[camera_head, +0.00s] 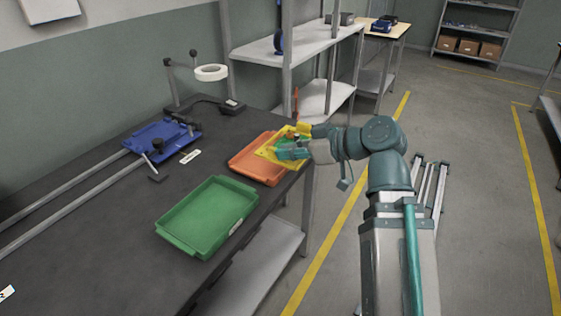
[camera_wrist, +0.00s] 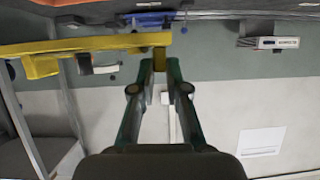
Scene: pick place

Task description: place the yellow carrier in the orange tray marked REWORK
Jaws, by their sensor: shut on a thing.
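No marking on the tray is readable. My gripper (camera_head: 291,148) is at the carrier's right side. In the wrist view the carrier (camera_wrist: 90,45) shows edge-on, and my gripper (camera_wrist: 160,68) is shut on its yellow tab.
A green tray (camera_head: 170,232) lies empty in front of the orange one on the dark table (camera_head: 100,225). A blue fixture (camera_head: 160,140) with rails stands at the left. A metal shelf (camera_head: 300,45) rises beyond the table.

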